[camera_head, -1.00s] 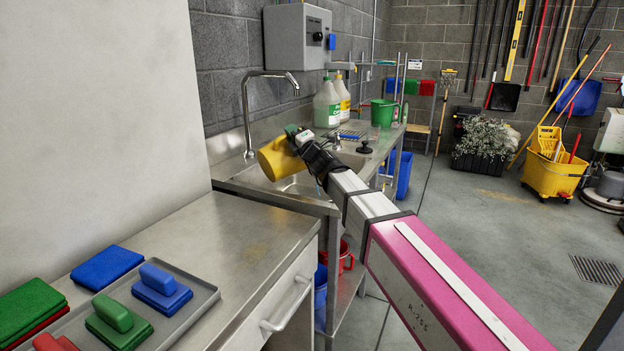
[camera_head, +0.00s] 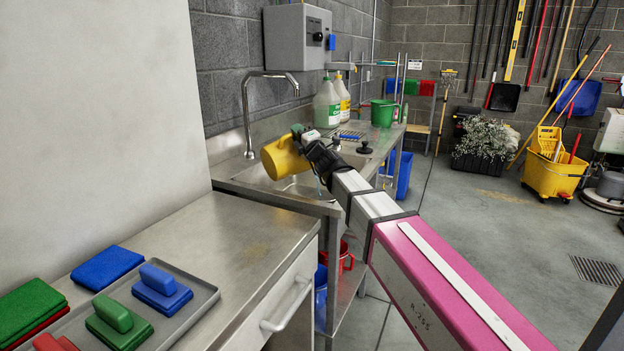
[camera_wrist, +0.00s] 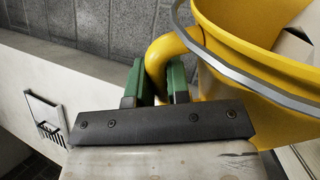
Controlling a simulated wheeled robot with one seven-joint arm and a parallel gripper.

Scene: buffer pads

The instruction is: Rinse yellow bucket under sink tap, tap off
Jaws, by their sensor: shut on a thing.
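The yellow bucket (camera_head: 282,158) is tilted on its side above the sink (camera_head: 262,182), below and just left of the tap spout's end. My gripper (camera_head: 298,133) is shut on the bucket's handle. In the wrist view, my gripper's green fingers (camera_wrist: 155,82) stand on both sides of the yellow handle, and the bucket (camera_wrist: 215,85) with its grey rim fills the upper right. The metal tap (camera_head: 247,105) rises behind the sink; I see no stream at its spout. A thin bluish streak shows below my gripper, too small to identify.
A grey wall box (camera_head: 297,37) hangs above the tap. Jugs (camera_head: 327,103) and a green bucket (camera_head: 383,113) stand on the counter beyond the sink, near a black knob-like thing (camera_head: 364,148). A tray (camera_head: 205,297) with blue and green pads lies on the near counter.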

